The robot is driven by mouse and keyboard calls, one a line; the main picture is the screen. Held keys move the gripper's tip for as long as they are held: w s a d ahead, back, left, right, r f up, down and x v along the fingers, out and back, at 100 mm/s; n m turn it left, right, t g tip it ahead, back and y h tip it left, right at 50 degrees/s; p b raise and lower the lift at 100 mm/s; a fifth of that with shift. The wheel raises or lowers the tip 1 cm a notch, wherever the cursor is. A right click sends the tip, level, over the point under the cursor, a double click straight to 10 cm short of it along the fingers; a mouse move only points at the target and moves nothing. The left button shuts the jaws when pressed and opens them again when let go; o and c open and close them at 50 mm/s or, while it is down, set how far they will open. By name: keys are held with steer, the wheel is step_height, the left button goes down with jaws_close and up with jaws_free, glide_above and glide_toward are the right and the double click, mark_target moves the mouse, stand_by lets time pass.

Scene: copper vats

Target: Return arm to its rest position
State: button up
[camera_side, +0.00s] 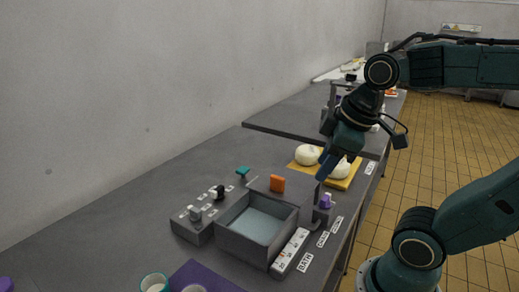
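My gripper (325,167) points down and to the left above the back right part of the grey bench (130,225). No held object is visible. My arm reaches in from the right, with the forearm high and the wrist bent downward.
White rounded lumps (307,155) lie on the yellow board. An orange block (277,183), a teal piece (242,171) and a purple piece (326,201) stand around the bath. A purple mat (205,275) and a teal-rimmed cup (153,282) are at the front. The tiled floor (440,130) is clear.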

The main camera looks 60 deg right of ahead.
steer(key=shift+s+a+m+t+y, duration=0.15)
steer(key=shift+s+a+m+t, duration=0.1)
steer(key=shift+s+a+m, duration=0.5)
steer(key=shift+s+a+m+t+y, duration=0.2)
steer(key=shift+a+m, duration=0.3)
steer(key=shift+m, duration=0.55)
